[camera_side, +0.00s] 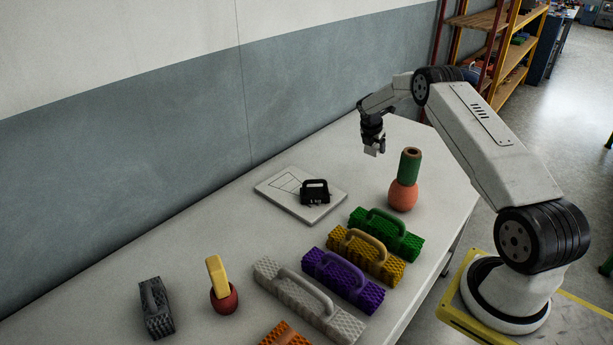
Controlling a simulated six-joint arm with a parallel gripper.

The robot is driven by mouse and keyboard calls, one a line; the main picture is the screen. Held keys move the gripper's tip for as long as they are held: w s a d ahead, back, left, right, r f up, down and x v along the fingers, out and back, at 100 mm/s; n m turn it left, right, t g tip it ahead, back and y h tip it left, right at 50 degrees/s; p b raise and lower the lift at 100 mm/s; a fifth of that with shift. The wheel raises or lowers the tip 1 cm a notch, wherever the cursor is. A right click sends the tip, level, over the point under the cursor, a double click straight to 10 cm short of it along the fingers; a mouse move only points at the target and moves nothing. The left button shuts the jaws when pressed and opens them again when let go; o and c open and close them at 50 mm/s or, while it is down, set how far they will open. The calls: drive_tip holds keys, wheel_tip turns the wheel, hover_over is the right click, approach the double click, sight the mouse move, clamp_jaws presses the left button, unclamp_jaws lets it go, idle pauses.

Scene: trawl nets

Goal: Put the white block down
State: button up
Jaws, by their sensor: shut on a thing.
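My gripper (372,142) is above the far part of the white table, pointing down. It is shut on a small white block (371,151) whose pale faces show at the fingertips. The fingers hide part of the block, and it appears clear of the tabletop. A larger whitish textured block with a handle (337,323) lies on the table near the front, well away from my gripper.
A pale board (277,192) with drawn lines bears a black handled item (315,187). An orange-red bulb with a green top (404,195) stands nearby. Green (408,243), yellow (343,245) and purple (365,297) handled blocks line up. The far tabletop looks clear.

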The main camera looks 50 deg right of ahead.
drive_tip(key=shift+w+a, duration=0.25)
hover_over(370, 175)
drive_tip(key=a, duration=0.2)
drive_tip(key=shift+s+d+f, duration=0.1)
drive_tip(key=shift+d+f, duration=0.05)
drive_tip(key=shift+f, duration=1.45)
drive_tip(key=shift+d+f, duration=0.1)
drive_tip(key=shift+f, duration=1.45)
drive_tip(key=shift+f, duration=1.85)
drive_tip(key=shift+f, duration=0.15)
drive_tip(key=o, duration=1.2)
